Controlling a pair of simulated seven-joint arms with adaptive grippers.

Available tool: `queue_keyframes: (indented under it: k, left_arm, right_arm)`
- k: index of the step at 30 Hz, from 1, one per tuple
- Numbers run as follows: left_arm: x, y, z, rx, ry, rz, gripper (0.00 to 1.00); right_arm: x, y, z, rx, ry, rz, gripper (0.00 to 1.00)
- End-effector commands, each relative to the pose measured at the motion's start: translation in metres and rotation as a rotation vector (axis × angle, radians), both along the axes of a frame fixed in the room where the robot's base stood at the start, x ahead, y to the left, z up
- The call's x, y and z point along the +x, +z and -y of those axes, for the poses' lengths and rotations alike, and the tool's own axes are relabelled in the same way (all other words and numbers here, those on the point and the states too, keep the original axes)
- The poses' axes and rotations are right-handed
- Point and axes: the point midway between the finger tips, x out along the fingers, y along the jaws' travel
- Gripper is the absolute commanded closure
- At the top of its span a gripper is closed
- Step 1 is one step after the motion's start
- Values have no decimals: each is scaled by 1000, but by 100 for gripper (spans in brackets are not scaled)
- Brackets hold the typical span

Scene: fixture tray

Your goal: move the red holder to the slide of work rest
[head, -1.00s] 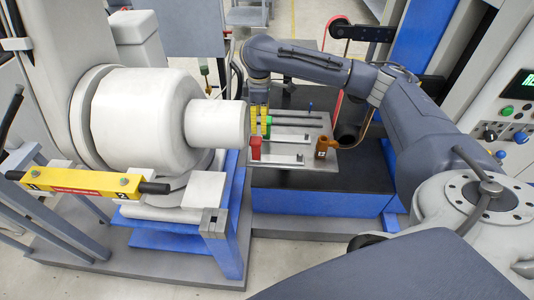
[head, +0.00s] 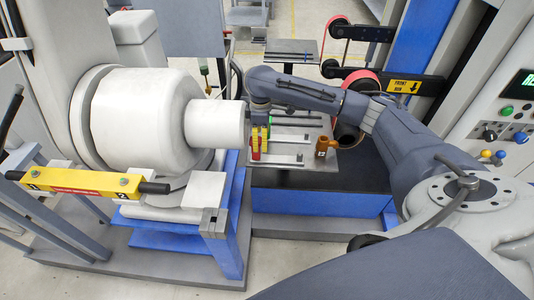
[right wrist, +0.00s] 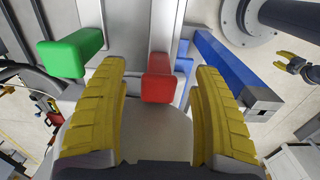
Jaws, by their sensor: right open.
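The red holder (right wrist: 158,80) stands between the two yellow fingers of my right gripper (right wrist: 160,115) in the right wrist view, with gaps on both sides. The gripper is open. In the head view my right gripper (head: 260,143) is over the left part of the metal tray (head: 318,160), and its fingers partly hide the red holder (head: 256,154). A green holder (right wrist: 70,53) is beyond the left finger. I cannot clearly identify the work rest's slide.
A brown holder (head: 323,146) stands at the tray's right side. A big white cylindrical machine (head: 150,115) rises close to the left. A blue bar (right wrist: 225,70) with a grey end lies beyond the right finger in the right wrist view.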

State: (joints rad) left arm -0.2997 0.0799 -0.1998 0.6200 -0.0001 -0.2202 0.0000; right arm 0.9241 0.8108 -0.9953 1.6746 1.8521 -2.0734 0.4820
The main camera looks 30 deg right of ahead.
Motion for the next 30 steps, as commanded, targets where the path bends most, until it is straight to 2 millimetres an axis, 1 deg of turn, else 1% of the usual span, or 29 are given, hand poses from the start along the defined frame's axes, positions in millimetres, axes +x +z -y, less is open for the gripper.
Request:
queue_keyframes:
  k: [1, 5, 14, 30]
  left_arm:
    - [0, 0, 0, 0, 0, 0, 56]
    - [0, 0, 0, 0, 0, 0, 56]
    - [0, 0, 0, 0, 0, 0, 56]
    - [0, 0, 0, 0, 0, 0, 56]
  right_arm:
    - [0, -5, -1, 1, -1, -2, 33]
    - [0, -10, 0, 1, 0, 0, 33]
    - [0, -11, 0, 1, 0, 1, 33]
    - [0, -11, 0, 0, 0, 0, 95]
